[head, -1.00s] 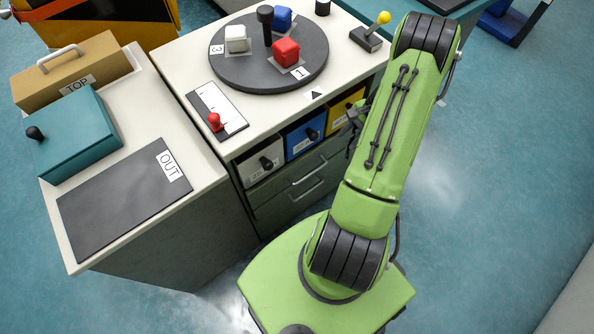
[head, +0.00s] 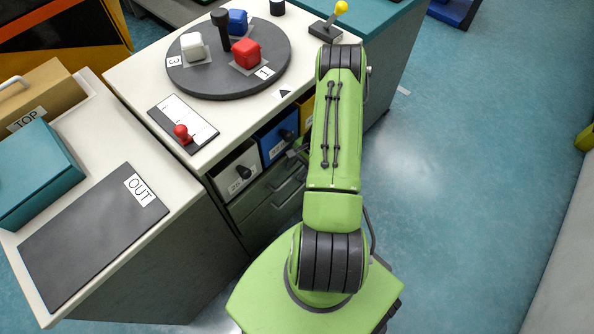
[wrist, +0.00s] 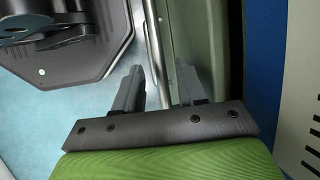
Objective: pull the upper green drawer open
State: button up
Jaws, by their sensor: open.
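The upper green drawer (head: 252,193) is a dark grey-green front below the coloured bins in the head view. My arm hides its right part, and I see no clear gap showing it open. In the wrist view a green front (wrist: 200,40) runs beside a silver bar handle (wrist: 152,45). My gripper (wrist: 160,82) is open, with one dark finger on each side of the bar in the picture. The bar runs down between the fingers; I cannot tell whether either finger touches it. In the head view my gripper is mostly hidden behind my arm.
White, blue and yellow bins (head: 275,138) sit just above the drawer. The cabinet top holds a turntable (head: 190,82) with cubes and a red-knobbed slider (head: 182,132). A lower counter with an OUT mat (head: 85,240) stands left. Floor (head: 450,200) at right is clear.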

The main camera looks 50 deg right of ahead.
grip_shut()
dwell(0.3)
